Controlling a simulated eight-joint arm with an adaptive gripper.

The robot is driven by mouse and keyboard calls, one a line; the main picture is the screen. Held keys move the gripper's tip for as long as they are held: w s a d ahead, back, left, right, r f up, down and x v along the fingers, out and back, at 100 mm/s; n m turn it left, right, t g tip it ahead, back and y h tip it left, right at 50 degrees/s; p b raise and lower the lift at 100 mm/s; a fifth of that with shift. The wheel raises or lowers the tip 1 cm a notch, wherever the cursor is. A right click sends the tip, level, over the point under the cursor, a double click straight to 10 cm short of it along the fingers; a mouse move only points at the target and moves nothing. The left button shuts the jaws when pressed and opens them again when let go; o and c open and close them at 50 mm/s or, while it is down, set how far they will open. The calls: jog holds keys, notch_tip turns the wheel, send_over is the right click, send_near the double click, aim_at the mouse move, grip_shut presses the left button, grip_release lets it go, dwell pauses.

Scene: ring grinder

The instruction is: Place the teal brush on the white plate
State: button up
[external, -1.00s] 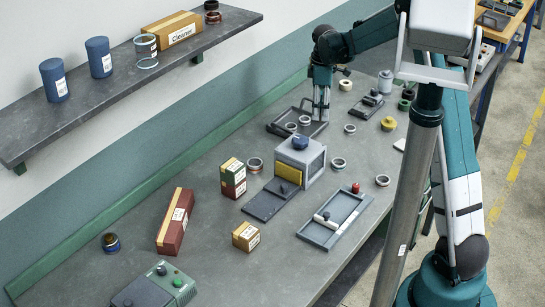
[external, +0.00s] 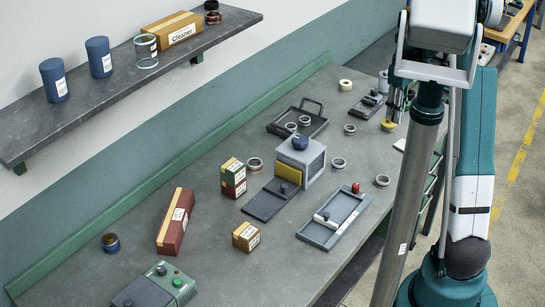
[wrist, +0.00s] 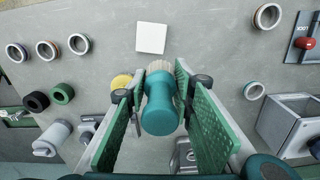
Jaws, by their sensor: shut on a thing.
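The teal brush (wrist: 159,105) is between the green-padded fingers of my gripper (wrist: 160,76) in the wrist view, its pale bristles pointing away from the camera. My gripper is shut on it. The white plate (wrist: 151,37) lies flat and bare on the grey bench, ahead of the brush tip in that view. In the external view, only an edge of the plate (external: 399,145) shows beside the grey pole. My gripper (external: 391,118) is there at the right side of the bench, partly hidden by the pole; the brush cannot be made out.
A yellow-topped item (wrist: 121,82) stands close to my left finger in the wrist view. Several metal rings (wrist: 78,43) lie around. A grey box (wrist: 287,125) is at the right. The bench around the plate is clear. A dark handled tray (external: 298,122) lies further back.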

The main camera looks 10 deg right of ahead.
jog(key=m, duration=0.1)
send_over(404, 144)
jog(key=shift+a, duration=0.1)
dwell(0.3)
jog(key=shift+f, duration=3.15)
jog(key=shift+f, duration=1.85)
jog(key=shift+f, duration=0.2)
jog(key=o, duration=1)
